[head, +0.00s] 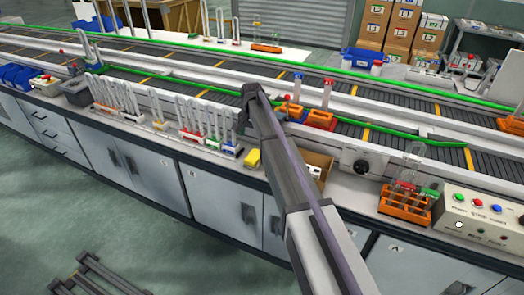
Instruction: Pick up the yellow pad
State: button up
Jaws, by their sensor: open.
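The yellow pad (253,159) is a small yellow block on the pale front strip of the bench, just left of my arm and right of the tube rack. My gripper (243,124) is open, at the end of my arm, above and slightly behind the pad in the picture. It is apart from the pad, and nothing shows between its fingers. The fingers are small and dark, so their detail is hard to make out.
A rack of tubes with coloured bases (205,137) stands just left of the pad. A cardboard box (318,160) lies right of my arm. An orange rack (406,205) and a control panel (475,215) are further right. Conveyors run behind.

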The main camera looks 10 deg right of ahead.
aim_at(254, 155)
jog(key=shift+s+d+f+m+b, duration=0.1)
jog(key=shift+s+m+b, duration=0.15)
jog(key=shift+s, duration=0.15)
jog(key=shift+s+d+f+m+b, duration=0.1)
jog(key=shift+s+m+b, duration=0.1)
jog(key=shift+s, duration=0.2)
notch_tip(254, 155, down, 5)
jog(key=b, duration=0.5)
jog(key=shift+a, duration=0.1)
notch_tip(254, 155, down, 5)
jog(key=b, duration=0.5)
jog(key=shift+w+f, duration=0.1)
jog(key=shift+f, duration=0.1)
jog(key=shift+r, duration=0.2)
jog(key=c, duration=1)
